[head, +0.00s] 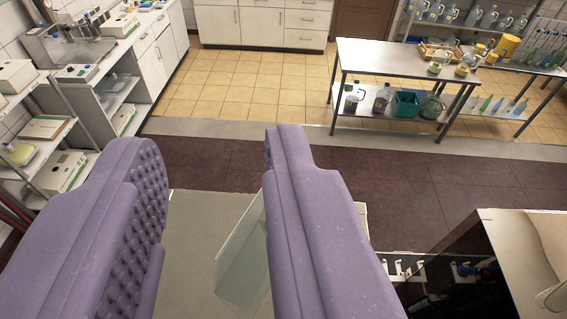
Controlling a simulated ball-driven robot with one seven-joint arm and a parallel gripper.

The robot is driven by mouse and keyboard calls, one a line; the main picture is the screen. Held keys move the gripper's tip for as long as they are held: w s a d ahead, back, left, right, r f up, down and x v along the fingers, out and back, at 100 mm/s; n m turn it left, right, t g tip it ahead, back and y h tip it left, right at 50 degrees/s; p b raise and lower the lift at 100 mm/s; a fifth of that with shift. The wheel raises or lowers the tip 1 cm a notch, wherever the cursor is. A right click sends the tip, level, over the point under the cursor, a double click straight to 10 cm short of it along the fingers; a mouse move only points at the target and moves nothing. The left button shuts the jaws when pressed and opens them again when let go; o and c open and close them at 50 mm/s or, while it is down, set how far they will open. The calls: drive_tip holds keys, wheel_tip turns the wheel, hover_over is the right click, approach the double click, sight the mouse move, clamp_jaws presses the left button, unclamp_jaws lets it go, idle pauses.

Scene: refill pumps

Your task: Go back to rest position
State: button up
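My gripper (212,165) shows large in the front of the head view as two purple padded fingers. The left finger has a studded inner face. The fingers stand wide apart with nothing held between them. Through the gap I see the floor and a grey flat surface (190,215) below. A pale translucent panel (241,262) shows beside the right finger, partly hidden by it.
A metal table (400,52) with a lower shelf of containers stands at the back right. Shelving and white cabinets (262,25) line the left and back. A dark glossy unit (470,262) is at lower right. The tiled floor (250,85) between is clear.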

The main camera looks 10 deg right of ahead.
wheel_tip(320, 180, down, 41)
drive_tip(key=b, duration=4)
drive_tip(key=shift+r, duration=0.1)
